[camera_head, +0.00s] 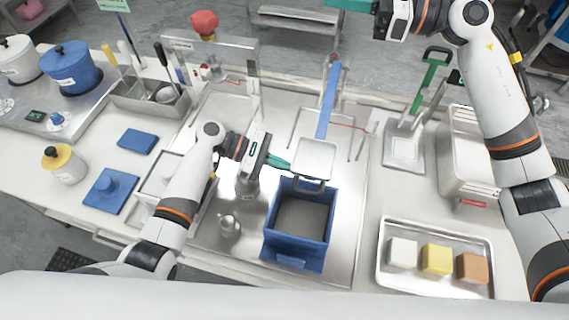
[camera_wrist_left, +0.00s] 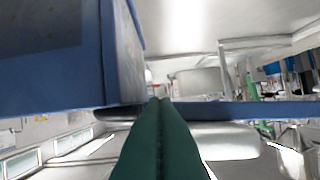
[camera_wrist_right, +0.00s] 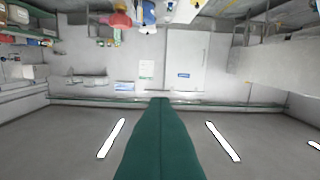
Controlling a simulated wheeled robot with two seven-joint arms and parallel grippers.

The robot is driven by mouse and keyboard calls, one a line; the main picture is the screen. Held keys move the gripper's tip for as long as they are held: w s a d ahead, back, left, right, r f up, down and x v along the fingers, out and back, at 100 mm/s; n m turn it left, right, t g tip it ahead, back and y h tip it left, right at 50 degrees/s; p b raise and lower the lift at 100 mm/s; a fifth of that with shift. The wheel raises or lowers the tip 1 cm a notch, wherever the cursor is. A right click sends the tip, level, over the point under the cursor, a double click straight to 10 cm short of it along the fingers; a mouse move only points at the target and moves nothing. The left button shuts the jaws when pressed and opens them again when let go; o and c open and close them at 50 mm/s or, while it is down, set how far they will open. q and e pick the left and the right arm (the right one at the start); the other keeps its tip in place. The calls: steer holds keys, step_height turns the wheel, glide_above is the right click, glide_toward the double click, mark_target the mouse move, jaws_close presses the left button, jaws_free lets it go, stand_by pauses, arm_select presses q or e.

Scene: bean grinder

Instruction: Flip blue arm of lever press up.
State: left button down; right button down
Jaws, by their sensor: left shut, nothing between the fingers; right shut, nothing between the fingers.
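The lever press's blue arm (camera_head: 326,103) runs from a hinge near the back of the steel worktop down toward a square metal plate (camera_head: 316,158). My left gripper (camera_head: 288,166) has its green fingers shut and empty, just left of the plate, near the blue bin's back edge. In the left wrist view the shut fingers (camera_wrist_left: 160,110) point at a long blue bar (camera_wrist_left: 255,109), which looks like the arm; contact cannot be told. My right gripper (camera_head: 348,5) is shut and empty, raised at the top edge, far from the press. Its fingers also show in the right wrist view (camera_wrist_right: 160,110).
The blue bin (camera_head: 300,249) stands open in front of the plate. A tray (camera_head: 437,287) with white, yellow and brown blocks lies at right. A green-handled press (camera_head: 403,150) stands at back right.

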arm_select(q)
steer(key=shift+s+r, duration=0.1)
steer(key=shift+r, duration=0.85)
arm_select(e)
steer(key=c, duration=1.5)
jaws_free()
steer(key=shift+o, duration=0.2)
